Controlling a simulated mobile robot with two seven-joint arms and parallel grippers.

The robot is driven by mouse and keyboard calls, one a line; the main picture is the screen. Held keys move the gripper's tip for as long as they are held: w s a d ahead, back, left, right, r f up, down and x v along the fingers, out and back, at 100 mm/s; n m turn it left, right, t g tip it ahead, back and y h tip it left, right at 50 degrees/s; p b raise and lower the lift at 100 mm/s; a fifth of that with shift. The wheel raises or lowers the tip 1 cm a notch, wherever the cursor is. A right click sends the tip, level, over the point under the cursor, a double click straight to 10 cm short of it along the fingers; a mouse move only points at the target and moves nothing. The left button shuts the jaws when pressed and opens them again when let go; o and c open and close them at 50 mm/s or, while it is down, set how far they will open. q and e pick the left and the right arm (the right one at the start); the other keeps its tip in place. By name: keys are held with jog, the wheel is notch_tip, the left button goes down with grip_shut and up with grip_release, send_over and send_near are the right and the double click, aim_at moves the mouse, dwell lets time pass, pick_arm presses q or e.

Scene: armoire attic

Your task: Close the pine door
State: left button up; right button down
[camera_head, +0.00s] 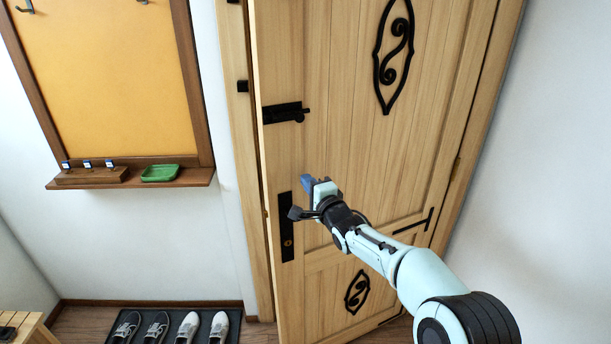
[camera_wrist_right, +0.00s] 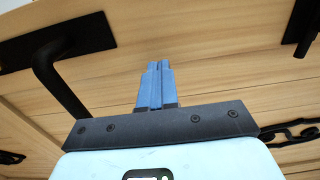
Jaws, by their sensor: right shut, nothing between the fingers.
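The pine door (camera_head: 385,160) fills the middle of the head view, with black ironwork on its face. Its left edge stands slightly proud of the frame (camera_head: 237,130), so it looks a little ajar. A black handle plate (camera_head: 287,240) with a lever handle (camera_head: 298,213) is near that edge. My right gripper (camera_head: 307,183) is shut and empty in front of the door, just above the lever. In the wrist view its blue fingers (camera_wrist_right: 155,82) point at the planks, with the lever (camera_wrist_right: 60,85) to their left. Whether they touch the door I cannot tell. My left gripper is not in view.
A black bolt (camera_head: 285,112) sits on the door above the handle. A shelf (camera_head: 130,180) with a green tray (camera_head: 160,173) is on the wall to the left. Shoes stand on a dark mat (camera_head: 170,315) at lower left. A white wall (camera_head: 550,170) is on the right.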

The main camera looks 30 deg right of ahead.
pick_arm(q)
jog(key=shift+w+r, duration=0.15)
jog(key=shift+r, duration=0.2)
pick_arm(e)
jog(key=shift+w+d, duration=0.2)
jog(key=shift+w, duration=0.75)
